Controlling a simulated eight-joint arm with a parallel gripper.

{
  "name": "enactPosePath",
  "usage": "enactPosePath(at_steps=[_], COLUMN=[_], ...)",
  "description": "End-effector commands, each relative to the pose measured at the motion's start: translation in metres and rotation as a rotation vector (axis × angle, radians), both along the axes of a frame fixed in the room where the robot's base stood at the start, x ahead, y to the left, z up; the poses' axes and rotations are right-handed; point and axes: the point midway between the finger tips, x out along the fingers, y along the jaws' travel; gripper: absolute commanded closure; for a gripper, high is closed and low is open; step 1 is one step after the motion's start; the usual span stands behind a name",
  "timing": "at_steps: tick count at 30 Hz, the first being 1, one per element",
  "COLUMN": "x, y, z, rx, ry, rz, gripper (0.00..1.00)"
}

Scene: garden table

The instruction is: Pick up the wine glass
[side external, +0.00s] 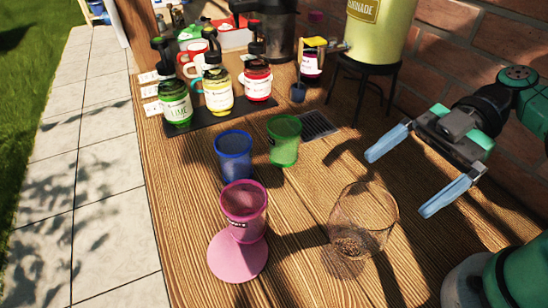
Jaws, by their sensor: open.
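A clear, see-through glass (364,218) stands upright on the wooden table at the front, right of centre. Its rim is wide, and its lower part looks grainy against the wood; I cannot make out a stem. My gripper (406,182) comes in from the right, above the table. Its two blue fingers are spread wide apart with nothing between them. It is up and to the right of the glass and does not touch it.
A pink cup (244,210) stands by a round pink coaster (238,257). A blue cup (234,155) and a green cup (284,139) stand behind. Syrup bottles (217,92) sit on a dark mat. A lemonade dispenser (380,30) stands on a black stand by the brick wall.

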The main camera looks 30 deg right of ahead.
Motion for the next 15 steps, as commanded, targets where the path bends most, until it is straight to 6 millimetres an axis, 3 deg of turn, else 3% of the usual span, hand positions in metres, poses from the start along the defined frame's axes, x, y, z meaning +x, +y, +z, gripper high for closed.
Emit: enactPosePath(at_steps=[7,15], x=[-0.001,-0.001], y=[0.005,0.034], z=[-0.012,-0.026], rx=[-0.002,-0.002], ry=[0.001,0.001], rz=[0.003,0.006], gripper=[0.00,0.00])
